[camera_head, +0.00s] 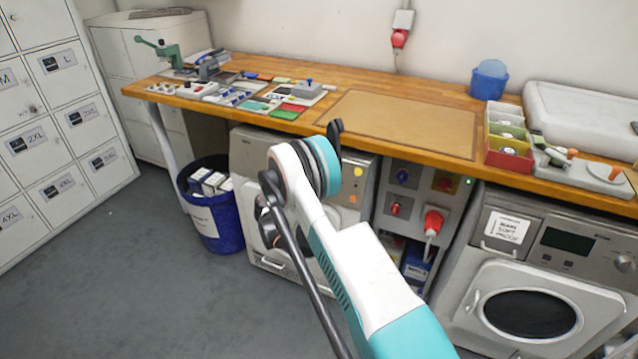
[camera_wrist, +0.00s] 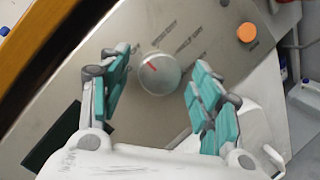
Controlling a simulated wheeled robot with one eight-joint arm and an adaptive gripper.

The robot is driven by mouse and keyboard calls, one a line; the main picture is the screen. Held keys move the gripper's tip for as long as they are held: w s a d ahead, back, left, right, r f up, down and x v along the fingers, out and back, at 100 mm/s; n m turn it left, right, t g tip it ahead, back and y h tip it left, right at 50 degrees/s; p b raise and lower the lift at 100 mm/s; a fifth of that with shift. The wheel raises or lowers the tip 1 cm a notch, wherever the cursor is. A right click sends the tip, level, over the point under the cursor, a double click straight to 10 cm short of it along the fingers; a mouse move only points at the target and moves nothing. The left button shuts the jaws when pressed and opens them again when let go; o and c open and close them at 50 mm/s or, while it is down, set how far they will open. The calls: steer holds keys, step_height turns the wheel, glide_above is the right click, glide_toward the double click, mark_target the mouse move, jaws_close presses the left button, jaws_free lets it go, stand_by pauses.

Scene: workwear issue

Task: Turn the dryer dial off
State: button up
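The dial (camera_wrist: 160,76) is a round silver knob with a short red mark, on a grey metal panel with printed labels beyond it, too small to read. My gripper (camera_wrist: 157,70) is open, with one teal-padded finger on each side of the dial. Small gaps show between the pads and the knob in the wrist view. In the head view the panel belongs to the left machine (camera_head: 250,155) under the workbench. My arm hides its dial and my gripper there.
An orange button (camera_wrist: 246,33) sits on the panel right of the dial. In the head view, a red plug (camera_head: 433,221) and switches lie between the machines. A second front-loading machine (camera_head: 490,265) stands right. A blue bin (camera_head: 215,215) stands left. The floor at left is clear.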

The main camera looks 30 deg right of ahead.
steer(key=shift+a, duration=0.1)
steer(key=v, duration=1.2)
steer(key=shift+r, duration=0.1)
